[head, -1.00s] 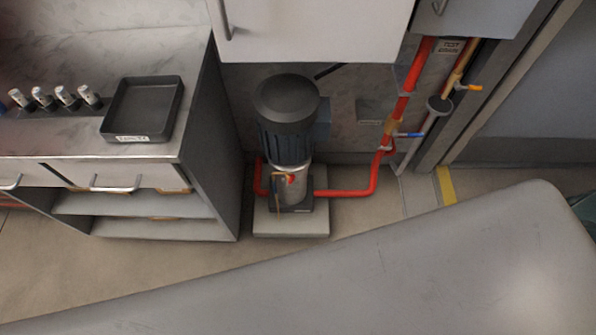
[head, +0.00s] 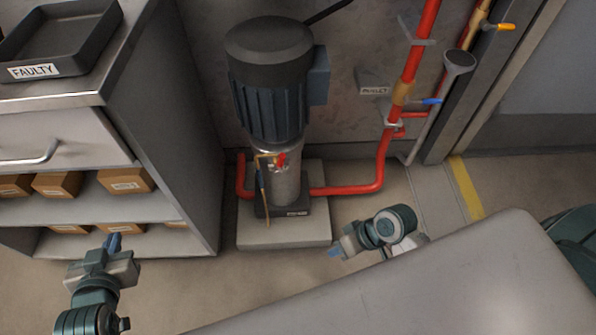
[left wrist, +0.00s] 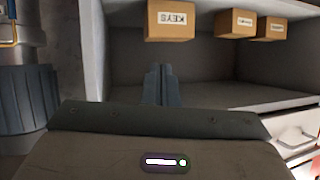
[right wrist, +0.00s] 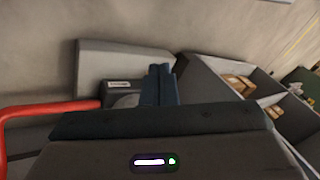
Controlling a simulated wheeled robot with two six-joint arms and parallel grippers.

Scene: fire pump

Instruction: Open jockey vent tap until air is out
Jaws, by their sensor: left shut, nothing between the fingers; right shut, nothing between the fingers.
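The jockey pump (head: 270,95), dark with a finned motor and a steel lower body, stands upright on a pale plinth (head: 285,233). A small red tap (head: 281,159) sits on its steel body, with a thin brass-coloured tube (head: 263,185) hanging beside it. Whether air or water leaves the tube cannot be told. My left gripper (head: 114,243) is shut and empty, low in front of the shelves, left of the pump. My right gripper (head: 336,253) is shut and empty, low and right of the plinth, apart from the tap. The left wrist view shows its closed fingers (left wrist: 161,85).
A counter (head: 75,98) with a tray marked FAULTY (head: 60,40) and shelves of cardboard boxes (head: 125,180) stands left. Red pipes (head: 345,190) run right of the pump to a riser with a blue-handled valve (head: 432,101) and drain funnel (head: 459,62). A grey surface (head: 450,285) fills the lower right.

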